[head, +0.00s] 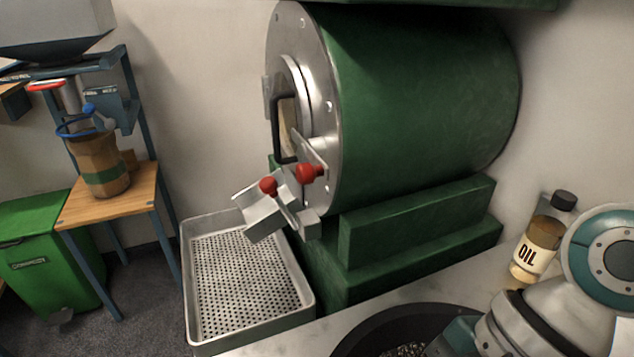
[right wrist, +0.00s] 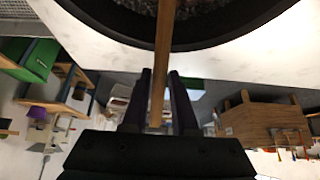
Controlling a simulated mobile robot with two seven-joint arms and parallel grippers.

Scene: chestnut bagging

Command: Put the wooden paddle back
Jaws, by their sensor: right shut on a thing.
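In the right wrist view my right gripper (right wrist: 160,76) is shut on the narrow handle of the wooden paddle (right wrist: 163,38). The handle runs up the picture from between the fingers, across the rim of a black pan (right wrist: 113,28). The paddle's far end is cut off by the top of the picture. In the head view my right arm comes in at the lower right, over the pan's edge (head: 400,312); the paddle and right fingertips are not visible there. My left gripper shows in neither view.
A green drum roaster (head: 430,100) with red-knobbed levers stands behind the counter. A perforated metal tray (head: 306,290) sits below its door. An oil bottle (head: 538,245) stands close to my right arm. A wooden stand (head: 140,190) and green bin (head: 40,250) are at left.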

